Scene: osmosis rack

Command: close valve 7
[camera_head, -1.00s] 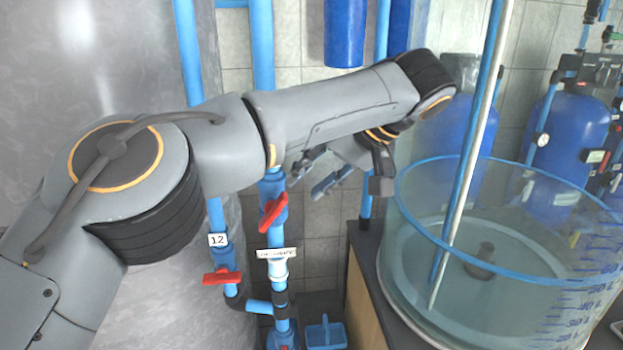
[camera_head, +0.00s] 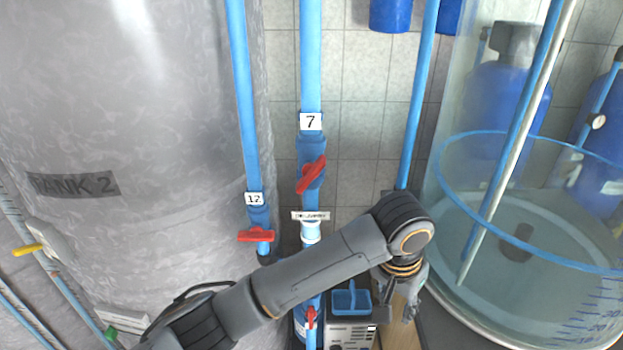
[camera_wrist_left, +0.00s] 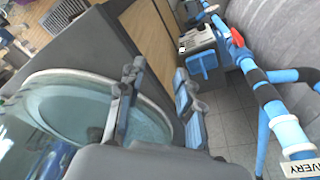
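Valve 7 has a red handle (camera_head: 311,175) on the blue vertical pipe, under the white tag "7" (camera_head: 311,122) in the head view. The handle sits diagonally to the pipe. My left arm reaches across the lower part of the head view, and my left gripper (camera_head: 412,296) is low and to the right of the valve, clear of it. In the left wrist view my left gripper (camera_wrist_left: 156,98) is open, with nothing between its fingers. Valve 7's handle cannot be made out in that view. My right gripper is not in view.
Valve 12's red handle (camera_head: 256,235) lies crosswise on the pipe to the left. A "delivery" label (camera_head: 310,216) is below valve 7, with another red handle (camera_head: 311,317) lower down. A clear round tank (camera_head: 500,285) stands right.

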